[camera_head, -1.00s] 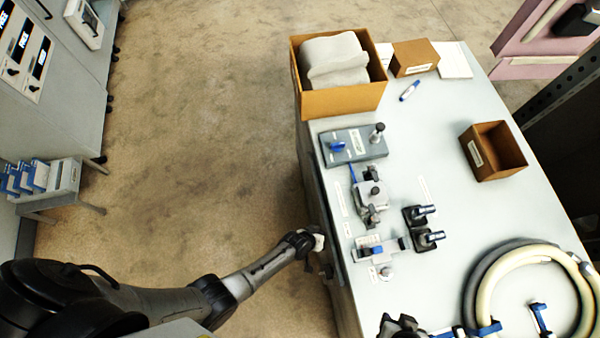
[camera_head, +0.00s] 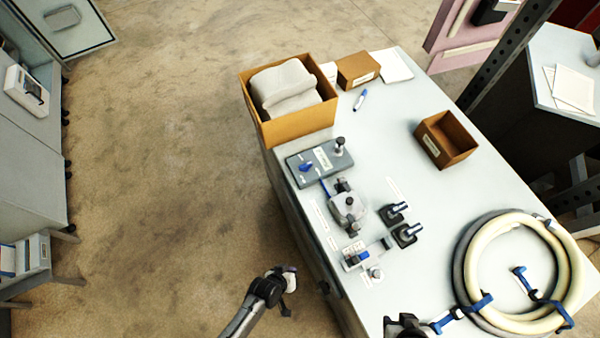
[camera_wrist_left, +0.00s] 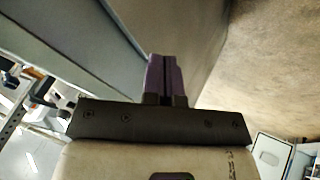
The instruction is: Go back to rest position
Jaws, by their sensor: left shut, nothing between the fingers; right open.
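My left gripper (camera_head: 290,280) is over the floor, just left of the bench's front side, with its fingers hard to see in the head view. In the left wrist view its two purple fingers (camera_wrist_left: 164,78) are together with nothing between them. The grey bench side runs behind them, with floor to the right. My right gripper (camera_head: 405,326) shows as a dark shape at the bottom edge of the head view, near the bench's front corner; its arm is out of frame. It is open, but its fingertips are hard to make out.
The bench (camera_head: 440,230) holds an open box with grey cloth (camera_head: 285,90), an open brown box (camera_head: 446,139), a grey switch unit (camera_head: 318,163), small fittings and a coiled hose (camera_head: 515,225). Free floor (camera_head: 170,170) lies left of the bench; cabinets (camera_head: 30,150) stand farther left.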

